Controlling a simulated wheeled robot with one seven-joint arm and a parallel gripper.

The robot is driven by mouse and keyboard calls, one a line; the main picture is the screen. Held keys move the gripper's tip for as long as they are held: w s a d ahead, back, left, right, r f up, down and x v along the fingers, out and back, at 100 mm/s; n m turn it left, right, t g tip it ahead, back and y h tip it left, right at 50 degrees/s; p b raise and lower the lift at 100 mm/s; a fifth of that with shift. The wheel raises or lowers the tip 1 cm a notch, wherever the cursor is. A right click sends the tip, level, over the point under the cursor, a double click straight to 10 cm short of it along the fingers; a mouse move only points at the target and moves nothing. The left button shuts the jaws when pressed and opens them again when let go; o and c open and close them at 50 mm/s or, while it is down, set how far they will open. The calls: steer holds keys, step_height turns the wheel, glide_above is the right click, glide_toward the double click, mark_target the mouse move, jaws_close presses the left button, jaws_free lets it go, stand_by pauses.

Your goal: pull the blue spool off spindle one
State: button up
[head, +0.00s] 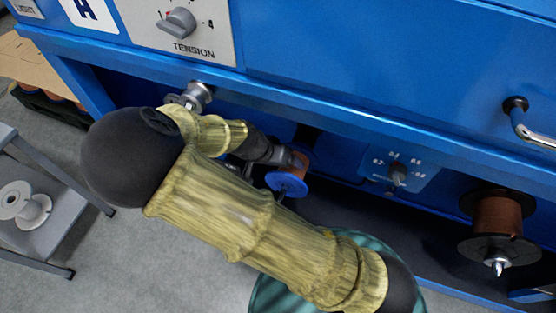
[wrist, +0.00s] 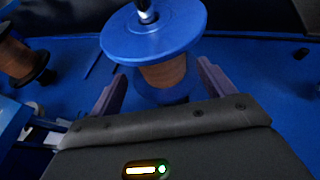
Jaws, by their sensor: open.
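The blue spool (head: 287,182) carries copper-coloured wire and sits on its spindle at the front of the blue machine. In the wrist view the spool (wrist: 153,36) shows its blue outer flange, with the spindle tip (wrist: 146,12) through its centre. My gripper (wrist: 158,80) is open, with one finger on each side of the wound part below the outer flange. I cannot tell whether either finger touches the spool. In the head view my arm partly hides the spool, and the gripper (head: 268,155) is beside it.
A black-flanged spool (head: 497,218) hangs at the right; a dark one (wrist: 18,58) shows left in the wrist view. A dial (head: 397,174) sits between spools. A handle (head: 530,128) juts out at right. A grey cart (head: 55,225) with a white spool (head: 25,205) stands left.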

mark_target(292, 170)
steer(key=b+x, duration=0.2)
steer(key=x, duration=0.2)
steer(key=shift+s+a+f, duration=0.1)
steer(key=shift+s+f, duration=0.05)
steer(key=shift+w+d+f, duration=0.2)
steer(key=shift+d+f, duration=0.1)
steer(key=shift+d, duration=0.05)
steer(key=shift+r, duration=0.1)
jaws_close()
